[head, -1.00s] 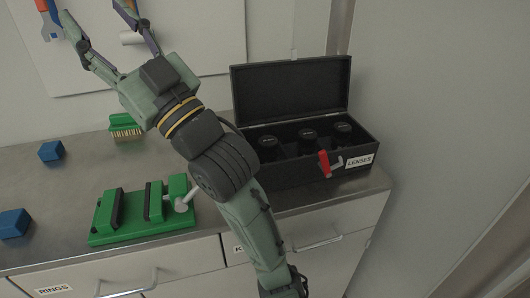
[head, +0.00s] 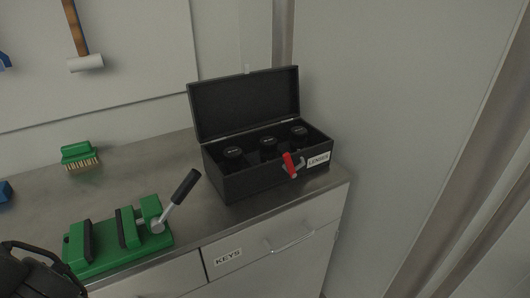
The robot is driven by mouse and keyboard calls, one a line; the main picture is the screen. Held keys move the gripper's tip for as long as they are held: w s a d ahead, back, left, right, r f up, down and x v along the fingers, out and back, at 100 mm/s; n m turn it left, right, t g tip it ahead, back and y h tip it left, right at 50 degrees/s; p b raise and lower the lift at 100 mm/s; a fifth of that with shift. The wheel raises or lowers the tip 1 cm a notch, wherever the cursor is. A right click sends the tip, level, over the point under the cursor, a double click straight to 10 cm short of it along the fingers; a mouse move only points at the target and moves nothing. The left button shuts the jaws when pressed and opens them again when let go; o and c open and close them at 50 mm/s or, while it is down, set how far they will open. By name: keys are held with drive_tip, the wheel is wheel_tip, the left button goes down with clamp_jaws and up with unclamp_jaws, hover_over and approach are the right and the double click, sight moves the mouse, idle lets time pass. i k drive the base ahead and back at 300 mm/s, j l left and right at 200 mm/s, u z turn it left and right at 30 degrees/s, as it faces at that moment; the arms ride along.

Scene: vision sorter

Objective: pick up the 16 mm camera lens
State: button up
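Three black lenses stand in the open black case in the head view: a left lens (head: 232,154), a middle lens (head: 268,144) and a right lens (head: 299,132). Their top markings are too small to read, so I cannot tell which is the 16 mm one. The case (head: 240,187) has its lid (head: 245,103) raised at the back and a LENSES label (head: 318,160) on its front. My gripper's fingers are out of view; only a dark part of my arm shows at the lower left corner.
A red-handled latch (head: 290,165) sits on the case front. A green vise (head: 120,238) with its black-handled lever (head: 181,192) raised stands to the left, and a green brush (head: 79,155) lies behind. The metal counter (head: 165,160) is bare between brush and case.

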sight(268, 150)
drive_tip(key=i+j+z, duration=0.1)
drive_tip(key=z, duration=0.25)
drive_tip(key=i+j+z, duration=0.1)
drive_tip(key=z, duration=0.25)
drive_tip(key=i+j+z, duration=0.2)
drive_tip(key=z, duration=0.15)
drive_tip(key=i+j+z, duration=0.2)
